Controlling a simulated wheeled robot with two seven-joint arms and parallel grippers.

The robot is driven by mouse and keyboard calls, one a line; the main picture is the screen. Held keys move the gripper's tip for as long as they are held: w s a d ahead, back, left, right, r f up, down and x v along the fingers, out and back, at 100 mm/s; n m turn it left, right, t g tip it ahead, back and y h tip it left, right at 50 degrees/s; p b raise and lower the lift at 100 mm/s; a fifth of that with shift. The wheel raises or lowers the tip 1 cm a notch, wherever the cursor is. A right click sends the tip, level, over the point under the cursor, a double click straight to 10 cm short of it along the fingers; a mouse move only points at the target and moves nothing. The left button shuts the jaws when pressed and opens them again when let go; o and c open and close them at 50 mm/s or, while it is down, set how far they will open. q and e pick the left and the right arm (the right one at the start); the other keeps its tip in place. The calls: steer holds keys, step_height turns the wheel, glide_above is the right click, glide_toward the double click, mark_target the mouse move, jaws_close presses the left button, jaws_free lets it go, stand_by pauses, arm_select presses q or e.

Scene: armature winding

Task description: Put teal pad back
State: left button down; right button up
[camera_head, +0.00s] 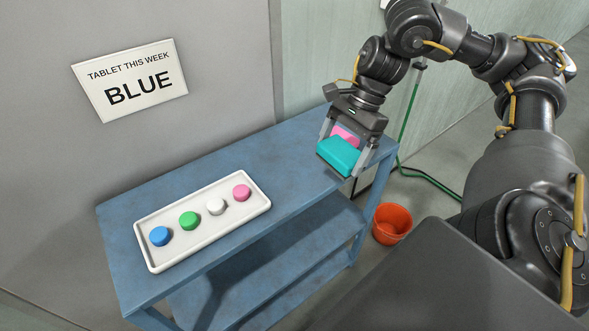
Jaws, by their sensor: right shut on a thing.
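The teal pad (339,156) is a flat block held between the fingers of my right gripper (346,153). My right gripper is shut on it at the right end of the blue table (290,150). A pink piece (346,134) shows just behind the teal pad, between the fingers; I cannot tell whether it is a layer of the pad or a separate thing. I cannot tell whether the pad touches the tabletop. My left gripper is not in view.
A white tray (233,219) on the table holds blue (160,236), green (189,221), white (216,206) and pink (242,193) tablets. A wall sign (132,80) reads "TABLET THIS WEEK BLUE". An orange bucket (391,223) and a green hose (411,110) are right of the table.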

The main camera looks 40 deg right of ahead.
steer(key=shift+w+f, duration=0.15)
steer(key=w+f, duration=0.2)
steer(key=w, duration=0.2)
steer(key=w+f+b, duration=0.1)
steer(key=w+f, duration=0.2)
steer(key=w, duration=0.1)
steer(key=w+f+b, duration=0.1)
steer(key=w+f, duration=0.2)
steer(key=w, duration=0.1)
steer(key=shift+w+d+f, duration=0.2)
steer(key=shift+w+f, duration=0.05)
steer(key=shift+w, duration=0.05)
steer(key=shift+w+f, duration=0.3)
steer(key=shift+f, duration=0.65)
steer(key=shift+w+f, duration=0.25)
steer(key=shift+f, duration=0.7)
steer(key=shift+s+f, duration=0.1)
